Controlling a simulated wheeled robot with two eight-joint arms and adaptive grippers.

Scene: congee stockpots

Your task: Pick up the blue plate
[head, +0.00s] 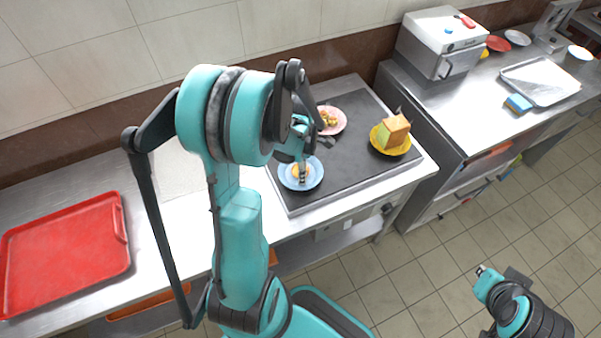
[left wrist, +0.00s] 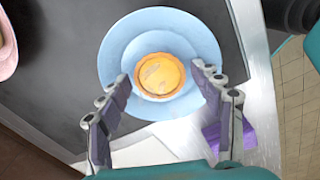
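The blue plate (head: 316,180) lies on the dark griddle surface near its front left, with a round yellow tart on it. In the left wrist view the plate (left wrist: 125,50) shows whole apart from its near edge, with the tart (left wrist: 159,76) in its middle. My left gripper (head: 302,178) is above the plate. Its two fingers (left wrist: 160,100) are spread apart with nothing between them but the view of the plate and tart. I cannot tell whether they touch the plate. My right gripper (head: 483,271) is low at the lower right, over the floor, away from the plate.
A pink plate (head: 342,120) with food stands behind the blue plate. A yellow plate (head: 378,143) with bread-like blocks stands to its right. A red tray (head: 65,250) lies on the left counter. A steel appliance (head: 432,60) and a metal tray (head: 540,82) are on the right counter.

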